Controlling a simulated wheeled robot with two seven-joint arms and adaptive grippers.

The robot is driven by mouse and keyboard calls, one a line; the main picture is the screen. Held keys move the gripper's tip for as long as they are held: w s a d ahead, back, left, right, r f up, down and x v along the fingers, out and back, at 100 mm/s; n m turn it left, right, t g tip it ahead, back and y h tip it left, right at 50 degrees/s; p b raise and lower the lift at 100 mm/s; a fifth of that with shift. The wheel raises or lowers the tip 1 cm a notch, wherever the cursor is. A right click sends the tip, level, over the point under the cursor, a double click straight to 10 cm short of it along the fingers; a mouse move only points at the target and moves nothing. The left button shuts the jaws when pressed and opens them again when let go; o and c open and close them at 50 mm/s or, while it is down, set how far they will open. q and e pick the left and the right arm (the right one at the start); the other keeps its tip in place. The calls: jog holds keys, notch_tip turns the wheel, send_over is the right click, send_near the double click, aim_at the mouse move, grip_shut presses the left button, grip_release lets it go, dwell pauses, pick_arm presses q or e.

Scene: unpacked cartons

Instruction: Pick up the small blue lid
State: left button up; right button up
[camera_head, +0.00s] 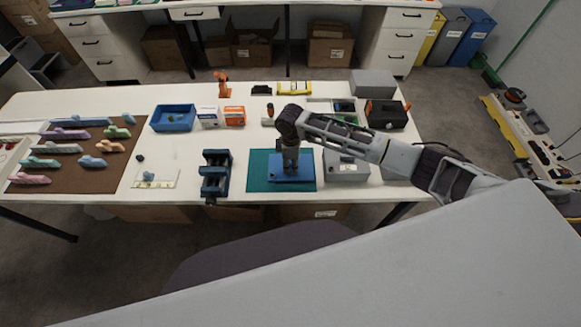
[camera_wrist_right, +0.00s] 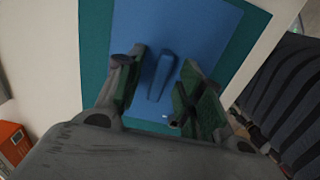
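The small blue lid (camera_head: 305,168) lies flat on a teal mat (camera_head: 257,178) near the table's front edge. In the right wrist view the lid (camera_wrist_right: 205,25) is a flat blue panel with a raised blue grip (camera_wrist_right: 161,75). My right gripper (camera_head: 290,168) points down over the lid and hides its middle in the head view. In the wrist view my right gripper (camera_wrist_right: 157,88) is open, with the raised grip between its fingers and gaps on both sides. I cannot tell how high the fingertips are above the lid. My left gripper is not in view.
A dark blue vise-like block (camera_head: 214,175) stands left of the mat, and a grey box (camera_head: 346,168) stands close on its right. A blue bin (camera_head: 173,118) and an orange box (camera_head: 234,116) are farther back. White table is bare around the middle.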

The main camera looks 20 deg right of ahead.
aim_at(291, 163)
grip_shut()
jog(key=shift+r, duration=0.15)
notch_tip(291, 163, up, 9)
jog(key=shift+f+b, duration=0.1)
jog(key=shift+b, duration=0.2)
jog(key=shift+r, duration=0.5)
jog(key=shift+s, duration=0.15)
dwell(0.5)
